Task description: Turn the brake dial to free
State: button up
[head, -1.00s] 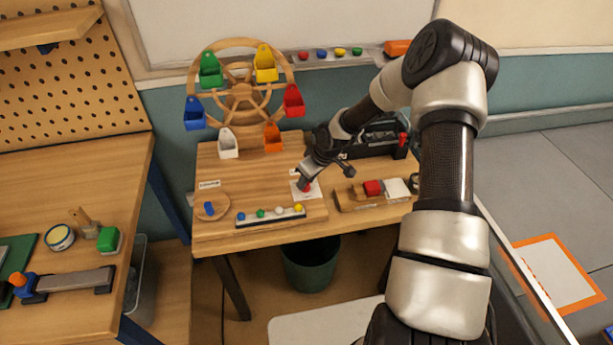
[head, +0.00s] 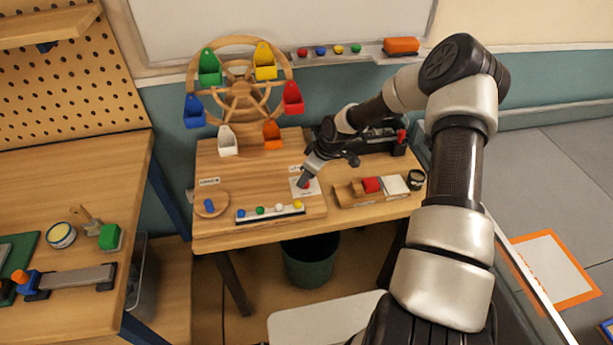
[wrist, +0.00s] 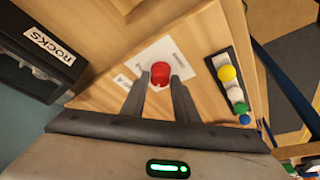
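A round wooden dial with a blue knob (head: 209,206) sits at the left front of the wooden table, below a small label (head: 209,181). I cannot read its setting. A short red cylinder (wrist: 160,74) stands on a white card (wrist: 178,57) near the table's middle. My gripper (head: 305,182) is low over that card, to the right of the dial. In the wrist view my gripper (wrist: 159,80) is open, its two fingertips either side of the red cylinder with small gaps. I cannot tell how far down the fingers reach around it.
A strip of coloured balls (head: 270,213) lies in front of the card. A wooden Ferris wheel (head: 241,92) with coloured buckets stands behind. A wooden tray (head: 352,199) with a red piece and a dark cup (head: 416,180) are at right. A black box labelled ROCKS (wrist: 42,45) is close by.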

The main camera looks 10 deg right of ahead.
jog(key=o, duration=0.3)
jog(key=v, duration=1.7)
jog(key=shift+r+p, duration=0.2)
jog(key=shift+p, duration=0.2)
jog(key=shift+s, duration=0.1)
